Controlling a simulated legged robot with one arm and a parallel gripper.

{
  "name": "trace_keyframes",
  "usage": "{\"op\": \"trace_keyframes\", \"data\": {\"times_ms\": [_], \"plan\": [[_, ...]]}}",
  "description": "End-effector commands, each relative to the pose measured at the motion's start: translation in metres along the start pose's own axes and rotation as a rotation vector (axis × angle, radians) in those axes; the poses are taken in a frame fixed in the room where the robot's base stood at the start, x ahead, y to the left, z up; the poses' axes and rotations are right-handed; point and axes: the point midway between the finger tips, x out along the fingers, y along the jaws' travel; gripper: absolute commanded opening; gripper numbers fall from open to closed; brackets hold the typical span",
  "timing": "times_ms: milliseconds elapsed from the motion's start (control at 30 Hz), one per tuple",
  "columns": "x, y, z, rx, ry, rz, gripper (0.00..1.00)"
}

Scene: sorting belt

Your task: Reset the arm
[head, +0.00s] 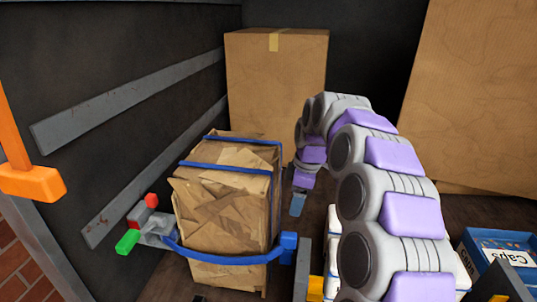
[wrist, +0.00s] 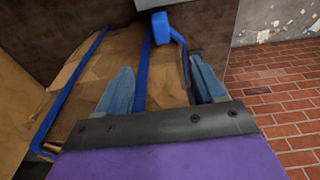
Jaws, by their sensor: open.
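My arm, grey with purple pads, arches up from the lower right in the head view and bends down at its far end. My gripper (head: 297,204) hangs just right of a brown wrapped parcel (head: 222,210), partly hidden by the arm. In the wrist view my gripper (wrist: 160,68) has its two blue-grey fingers apart. No held object shows between them; the parcel (wrist: 168,84) with its blue strap lies beyond. I cannot tell whether the fingers touch it.
A blue strap (head: 225,258) circles the parcel, with a blue buckle (head: 288,246). A large cardboard box (head: 276,80) stands behind, and a tall brown panel (head: 470,95) at right. A blue box marked Caps (head: 503,245) sits lower right. An orange bracket (head: 30,182) is at left.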

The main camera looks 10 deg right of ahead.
Motion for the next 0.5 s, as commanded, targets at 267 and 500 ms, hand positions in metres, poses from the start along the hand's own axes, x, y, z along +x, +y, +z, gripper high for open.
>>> {"op": "trace_keyframes", "data": {"times_ms": [267,500], "plan": [[0.021,-0.066,0.004,0.150,-0.016,-0.032,0.68],[0.054,-0.153,0.022,0.387,-0.065,-0.057,0.68]]}}
